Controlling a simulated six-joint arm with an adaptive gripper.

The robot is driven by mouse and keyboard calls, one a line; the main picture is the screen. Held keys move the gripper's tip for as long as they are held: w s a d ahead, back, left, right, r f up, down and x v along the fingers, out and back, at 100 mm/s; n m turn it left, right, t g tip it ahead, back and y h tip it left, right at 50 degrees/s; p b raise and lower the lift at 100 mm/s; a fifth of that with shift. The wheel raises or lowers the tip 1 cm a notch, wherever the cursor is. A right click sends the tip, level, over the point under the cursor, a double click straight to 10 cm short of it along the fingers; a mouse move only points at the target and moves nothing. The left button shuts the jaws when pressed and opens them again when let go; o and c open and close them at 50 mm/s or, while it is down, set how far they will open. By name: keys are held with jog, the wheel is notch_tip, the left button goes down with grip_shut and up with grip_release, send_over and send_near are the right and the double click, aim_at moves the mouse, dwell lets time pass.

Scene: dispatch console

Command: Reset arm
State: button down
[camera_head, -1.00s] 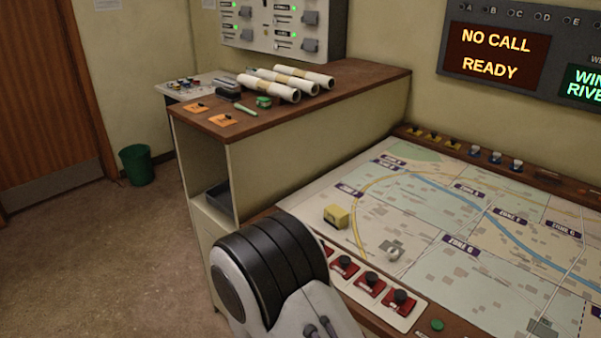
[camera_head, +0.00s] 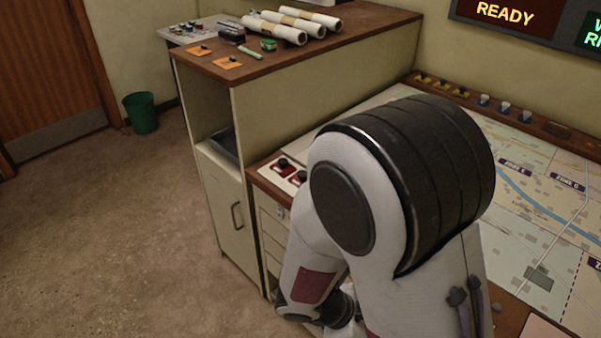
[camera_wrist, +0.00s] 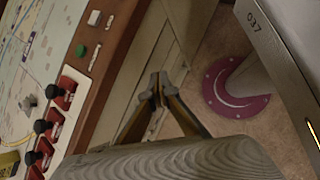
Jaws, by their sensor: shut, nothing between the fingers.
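My gripper (camera_wrist: 158,88) shows in the wrist view with its two fingertips together and nothing between them. It hangs in front of the console's edge, above the floor side, apart from the buttons. In the head view my arm fills the middle and hides much of the map console (camera_head: 535,200); the fingertips cannot be made out there. In the wrist view the console carries red-based black switches (camera_wrist: 67,84) and a green button (camera_wrist: 81,50).
A yellow block (camera_wrist: 9,160) is at the wrist view's lower left. A cabinet with paper rolls (camera_head: 275,30) stands behind; floor at left (camera_head: 100,230) is clear, with a green bin (camera_head: 141,112).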

jog(key=s+r+m+t+y, duration=0.2)
jog(key=r+m, duration=0.5)
jog(key=r, duration=0.4)
jog(key=s+r+m+t+y, duration=0.2)
jog(key=s+r+m+y, duration=0.2)
jog(key=r, duration=0.8)
jog(key=shift+s+a+r+m+t+y, duration=0.2)
jog(key=shift+m+t+y, duration=0.2)
jog(key=shift+m+y, duration=1.25)
